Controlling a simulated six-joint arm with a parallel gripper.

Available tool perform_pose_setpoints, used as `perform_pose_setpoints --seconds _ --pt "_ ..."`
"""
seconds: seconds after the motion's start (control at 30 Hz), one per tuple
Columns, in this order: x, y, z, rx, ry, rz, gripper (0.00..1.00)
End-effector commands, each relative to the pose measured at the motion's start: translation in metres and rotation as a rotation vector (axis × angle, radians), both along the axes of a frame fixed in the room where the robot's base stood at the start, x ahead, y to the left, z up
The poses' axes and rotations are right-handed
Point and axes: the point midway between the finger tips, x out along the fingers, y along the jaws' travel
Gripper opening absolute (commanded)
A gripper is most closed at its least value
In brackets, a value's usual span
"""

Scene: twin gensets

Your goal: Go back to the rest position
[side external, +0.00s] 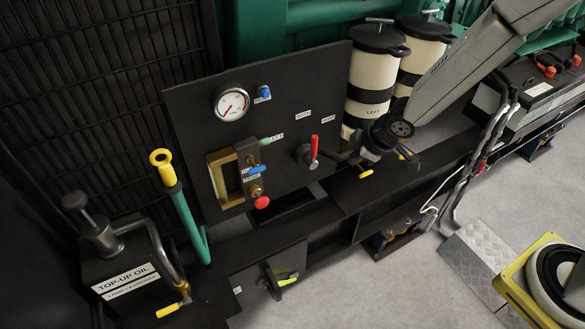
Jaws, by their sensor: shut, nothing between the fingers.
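My gripper (408,156) is at the low end of my grey arm, which reaches in from the upper right. It hangs in front of the cream and black filter canister (371,78) marked LEFT, to the right of the red-handled selector valve (314,150). The gripper is small and dark against a dark ground. Its fingers look shut, with nothing seen held in them. Whether it touches the canister or the pipework behind it, I cannot tell. My arm hides part of the second canister (421,50).
A black panel (285,108) carries a gauge (231,103) and a brass-framed sight glass (229,179). A top-up oil can (121,262) stands lower left. Batteries (535,85) and cables are at right. A yellow tray (512,283) is lower right. Grey floor (385,285) is open in front.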

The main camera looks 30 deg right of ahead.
Motion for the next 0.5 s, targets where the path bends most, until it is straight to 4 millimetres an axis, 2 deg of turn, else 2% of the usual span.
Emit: perform_pose_setpoints --seconds 0.03,0.2,0.5 --pt "-0.008 -0.01 0.01 0.008 0.014 -0.062 0.0" --pt "-0.041 -0.04 0.032 0.042 0.081 -0.277 0.0" --pt "-0.109 -0.073 0.059 0.13 0.207 -0.625 0.0"
